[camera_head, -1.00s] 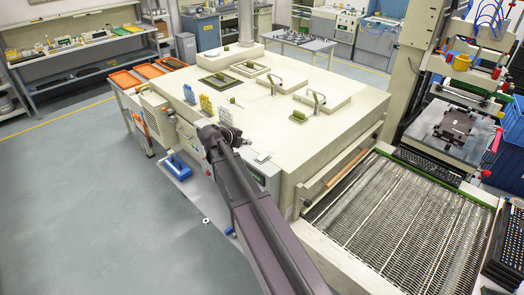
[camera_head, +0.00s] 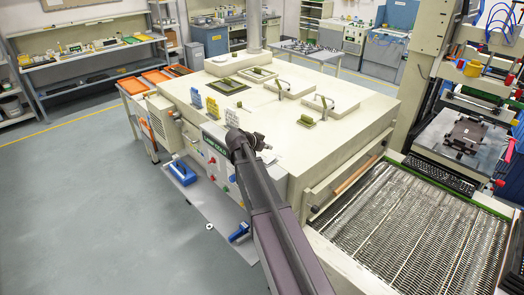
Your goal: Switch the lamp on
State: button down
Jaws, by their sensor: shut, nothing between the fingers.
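The large cream machine (camera_head: 352,121) fills the middle of the head view. Its front panel carries a dark green label (camera_head: 214,143) and small red buttons or lights (camera_head: 225,188). I cannot pick out a lamp or its switch for certain. My dark arm reaches up from the bottom, and its end with my gripper (camera_head: 262,144) shows small against the machine's front top edge, right of the green label. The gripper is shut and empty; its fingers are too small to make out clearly. My arm hides the panel's right part.
A mesh conveyor (camera_head: 400,235) extends from the machine at the right, beside a press (camera_head: 460,135). Orange trays (camera_head: 156,78) stand behind. The grey floor (camera_head: 90,210) at left is clear.

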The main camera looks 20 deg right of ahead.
aim_at(270, 158)
jog(key=shift+w+d+f+b, duration=0.1)
jog(key=shift+d+f+b, duration=0.25)
jog(key=shift+f, duration=0.25)
jog(key=shift+w+d+f+b, duration=0.1)
jog(key=shift+d+f+b, duration=0.05)
jog(key=shift+f+b, duration=0.65)
jog(key=shift+d+f+b, duration=0.1)
jog(key=shift+f+b, duration=0.65)
